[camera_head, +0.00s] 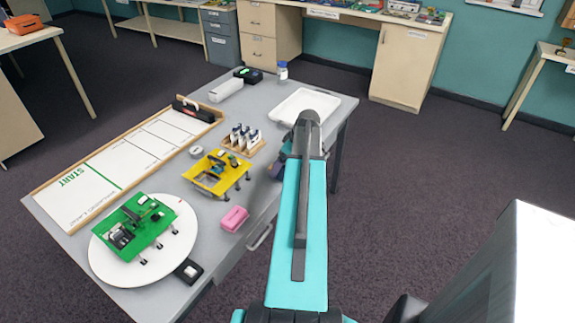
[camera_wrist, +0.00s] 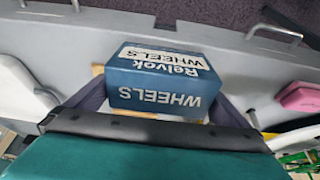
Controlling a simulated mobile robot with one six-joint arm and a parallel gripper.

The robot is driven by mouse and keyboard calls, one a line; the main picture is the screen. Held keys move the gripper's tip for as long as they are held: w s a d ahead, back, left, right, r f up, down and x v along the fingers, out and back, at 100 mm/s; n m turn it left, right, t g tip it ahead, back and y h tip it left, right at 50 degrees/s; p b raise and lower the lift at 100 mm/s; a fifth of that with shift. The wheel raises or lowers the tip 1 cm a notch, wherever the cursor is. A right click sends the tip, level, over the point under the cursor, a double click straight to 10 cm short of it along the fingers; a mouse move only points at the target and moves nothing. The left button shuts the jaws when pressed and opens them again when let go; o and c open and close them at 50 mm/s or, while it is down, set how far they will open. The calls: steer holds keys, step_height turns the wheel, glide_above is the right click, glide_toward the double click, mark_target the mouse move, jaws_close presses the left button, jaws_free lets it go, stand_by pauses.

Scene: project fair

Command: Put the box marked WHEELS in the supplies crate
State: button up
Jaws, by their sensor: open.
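My gripper (camera_wrist: 160,88) is open, one dark finger at each side of the box. I cannot tell whether either finger touches it. In the head view my gripper (camera_head: 278,167) is low at the right edge of the grey table, partly hidden by my arm. The box is not clearly visible there, as my arm covers that spot. No crate marked as supplies can be made out in either view.
On the grey table (camera_head: 232,125) are a white tray (camera_head: 296,101), a wooden rack of bottles (camera_head: 242,142), a yellow board (camera_head: 216,171), a pink block (camera_head: 234,218) and a green board on a white disc (camera_head: 112,271). A drawer handle (camera_head: 260,237) sticks out from the table's side.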

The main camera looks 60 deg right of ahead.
steer(key=shift+c, duration=0.4)
steer(key=c, duration=0.9)
steer(key=shift+o, duration=0.2)
steer(key=shift+r, duration=0.15)
steer(key=shift+r+b, duration=0.55)
steer(key=shift+r, duration=0.85)
steer(key=shift+s+a+r, duration=0.2)
steer(key=shift+a, duration=0.05)
steer(key=s+a+b, duration=0.7)
steer(key=a+b, duration=0.1)
steer(key=a, duration=0.2)
steer(key=shift+a+r+b, duration=0.3)
steer(key=shift+r, duration=0.1)
steer(key=shift+b, duration=0.9)
